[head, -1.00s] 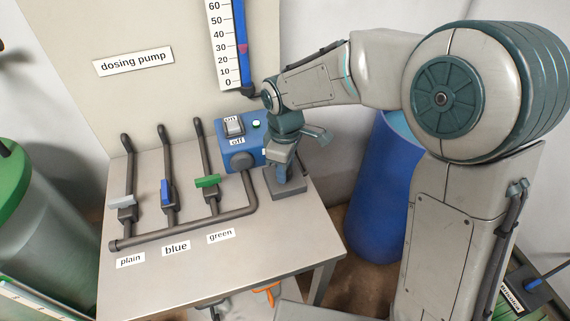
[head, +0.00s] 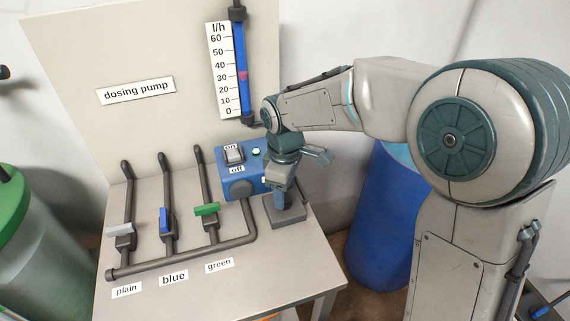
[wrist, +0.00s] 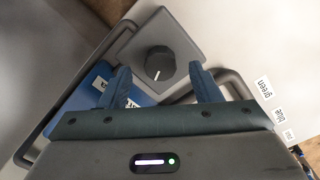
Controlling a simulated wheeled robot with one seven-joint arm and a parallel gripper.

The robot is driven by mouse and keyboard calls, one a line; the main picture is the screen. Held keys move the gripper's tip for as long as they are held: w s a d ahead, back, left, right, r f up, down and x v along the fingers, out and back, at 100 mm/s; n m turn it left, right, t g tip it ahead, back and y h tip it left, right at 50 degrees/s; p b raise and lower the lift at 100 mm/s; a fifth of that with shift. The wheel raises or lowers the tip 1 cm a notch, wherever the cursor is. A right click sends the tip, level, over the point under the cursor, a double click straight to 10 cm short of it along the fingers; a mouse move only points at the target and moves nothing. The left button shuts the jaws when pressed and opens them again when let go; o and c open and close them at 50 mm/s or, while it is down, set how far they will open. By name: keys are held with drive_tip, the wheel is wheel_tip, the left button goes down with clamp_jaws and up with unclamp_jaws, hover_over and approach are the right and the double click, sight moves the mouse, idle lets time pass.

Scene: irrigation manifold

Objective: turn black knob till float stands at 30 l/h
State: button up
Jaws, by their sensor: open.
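The black knob (wrist: 157,62) has a white pointer line and sits on a grey block (wrist: 182,45), which also shows in the head view (head: 292,216). My gripper (wrist: 160,72) is open, with one finger on either side of the knob in the picture and a gap at each side; I cannot tell its exact height over the knob. In the head view, my gripper (head: 281,190) is just above the block and hides the knob. The pink float (head: 243,76) in the blue tube stands at about the 30 mark of the l/h scale (head: 220,70).
A blue pump box (head: 229,177) with an on/off switch stands left of the block. Plain, blue (head: 164,219) and green (head: 207,209) valve handles sit on dark pipes further left. A blue barrel (head: 385,225) stands right of the table (head: 240,290).

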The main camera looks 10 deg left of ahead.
sight(286, 199)
wheel_tip(286, 199, up, 12)
drive_tip(key=shift+f, duration=0.2)
drive_tip(key=shift+s+d, duration=0.1)
drive_tip(key=shift+d, duration=0.05)
drive_tip(key=s+d+f+m+t, duration=0.1)
drive_tip(key=s+d+m, duration=0.3)
drive_tip(key=d, duration=0.4)
drive_tip(key=s+d+f+m+t, duration=0.1)
drive_tip(key=s+d+f+m, duration=0.1)
drive_tip(key=s+d+m, duration=0.3)
drive_tip(key=s+d+f+m, duration=0.2)
drive_tip(key=s+d+m, duration=0.2)
drive_tip(key=d, duration=0.9)
drive_tip(key=m, duration=0.3)
drive_tip(key=shift+s+d+f+m+t, duration=0.15)
drive_tip(key=shift+s+f+m+t, duration=0.05)
drive_tip(key=shift+f+m+t, duration=0.2)
idle(1.1)
